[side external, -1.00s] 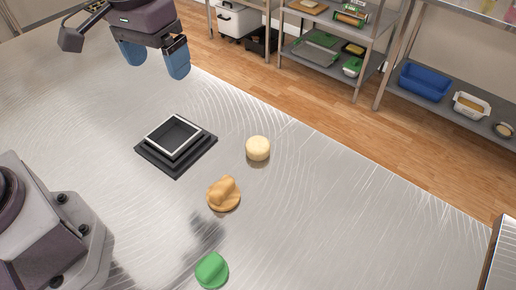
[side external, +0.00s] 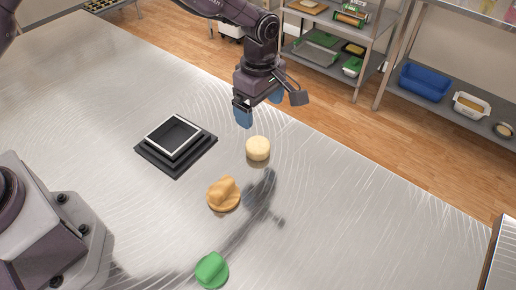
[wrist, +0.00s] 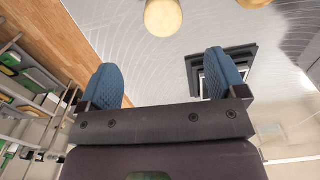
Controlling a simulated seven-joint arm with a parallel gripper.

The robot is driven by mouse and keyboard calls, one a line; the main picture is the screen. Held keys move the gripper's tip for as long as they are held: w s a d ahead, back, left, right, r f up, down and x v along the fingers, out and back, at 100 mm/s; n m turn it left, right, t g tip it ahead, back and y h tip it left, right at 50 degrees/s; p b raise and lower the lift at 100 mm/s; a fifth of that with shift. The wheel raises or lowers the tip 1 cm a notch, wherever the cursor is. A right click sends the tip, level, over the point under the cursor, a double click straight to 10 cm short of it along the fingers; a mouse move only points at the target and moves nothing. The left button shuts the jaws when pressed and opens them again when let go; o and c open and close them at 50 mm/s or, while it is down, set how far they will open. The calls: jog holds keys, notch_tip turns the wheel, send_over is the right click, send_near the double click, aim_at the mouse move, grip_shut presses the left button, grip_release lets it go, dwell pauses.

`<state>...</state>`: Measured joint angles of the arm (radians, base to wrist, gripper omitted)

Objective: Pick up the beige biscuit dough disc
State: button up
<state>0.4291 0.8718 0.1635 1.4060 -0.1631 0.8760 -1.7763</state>
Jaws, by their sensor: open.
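The beige biscuit dough disc (side external: 258,148) is a small pale cylinder lying on the steel table, right of the black stepped tray. My gripper (side external: 260,109) is above the table, just behind and above the disc, apart from it. In the wrist view my gripper's blue fingers (wrist: 168,77) stand wide apart with nothing between them. The disc (wrist: 163,17) shows there beyond the fingertips, cut off by the top edge.
A black square stepped tray (side external: 150,154) with a pale inner rim stands left of the disc. An orange-brown knobbed piece (side external: 223,194) and a green knobbed piece (side external: 211,270) lie nearer the camera. Bare steel (side external: 350,220) is free to the right.

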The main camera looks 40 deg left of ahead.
aim_at(258, 143)
jog(key=f, duration=1.1)
jog(key=shift+s+f, duration=0.2)
jog(key=shift+s, duration=0.05)
jog(key=c, duration=1)
